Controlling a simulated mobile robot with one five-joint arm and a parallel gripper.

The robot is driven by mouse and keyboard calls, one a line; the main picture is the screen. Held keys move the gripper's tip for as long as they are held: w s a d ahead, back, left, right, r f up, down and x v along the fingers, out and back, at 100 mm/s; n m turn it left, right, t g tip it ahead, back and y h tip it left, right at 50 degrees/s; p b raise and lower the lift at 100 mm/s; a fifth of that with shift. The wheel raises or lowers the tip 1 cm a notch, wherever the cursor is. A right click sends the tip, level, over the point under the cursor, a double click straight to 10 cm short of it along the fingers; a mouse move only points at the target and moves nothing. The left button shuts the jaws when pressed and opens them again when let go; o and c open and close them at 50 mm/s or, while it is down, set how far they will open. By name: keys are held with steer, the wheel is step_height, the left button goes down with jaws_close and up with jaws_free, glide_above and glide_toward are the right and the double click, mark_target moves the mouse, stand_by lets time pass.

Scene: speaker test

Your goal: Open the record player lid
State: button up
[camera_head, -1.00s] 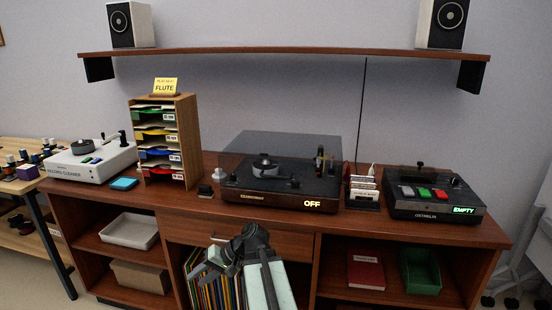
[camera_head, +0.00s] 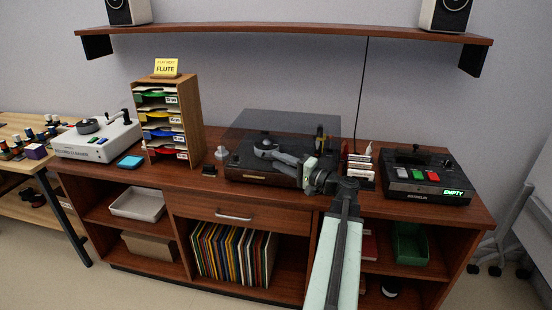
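The record player (camera_head: 245,172) stands on the cabinet top, dark with a wooden base. Its smoky see-through lid (camera_head: 290,122) rises above the deck as a tinted panel; I cannot tell its exact angle. The round black platter part (camera_head: 264,145) shows at the left of the deck. My gripper (camera_head: 282,157) points left at the front right of the player, its grey fingers in front of the deck. Whether they touch the lid, and their gap, is too small to tell. My wrist hides the player's front right corner.
A divided wooden record rack (camera_head: 188,120) and a white record cleaner (camera_head: 110,140) stand left. A small card holder (camera_head: 361,180) and a dark device with coloured buttons (camera_head: 415,172) stand right. A wall shelf (camera_head: 280,38) hangs above.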

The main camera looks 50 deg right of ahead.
steer(key=shift+w+a+r, duration=0.1)
steer(key=shift+w+a, duration=0.05)
steer(key=shift+w, duration=0.9)
jaws_close()
stand_by(0.5)
